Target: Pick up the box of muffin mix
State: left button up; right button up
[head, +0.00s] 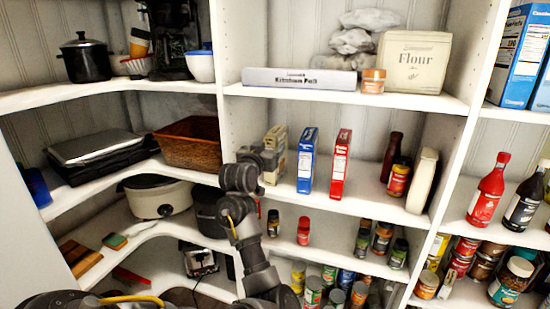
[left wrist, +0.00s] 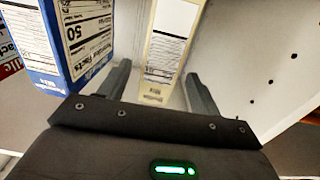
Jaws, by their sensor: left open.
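A cream box (head: 277,140) stands on the middle shelf, partly hidden behind my left gripper (head: 266,157). I take it for the muffin mix; its small print is hard to read. In the left wrist view, the cream box (left wrist: 168,50) shows its narrow side with a white label, upright between the two fingers of my left gripper (left wrist: 160,88). The gripper is open, with one finger on each side of the box. I cannot tell whether either finger touches it. My right gripper is not in view.
A blue box (head: 306,160) stands close to the right of the cream box, and a red box (head: 340,164) beyond it. A wicker basket (head: 188,143) is to the left. A white shelf wall (left wrist: 270,70) rises close by.

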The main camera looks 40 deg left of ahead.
pick_arm(q)
jog(key=x, duration=0.5)
jog(key=shift+w, duration=0.2)
jog(key=shift+s+r, duration=0.1)
grip_shut()
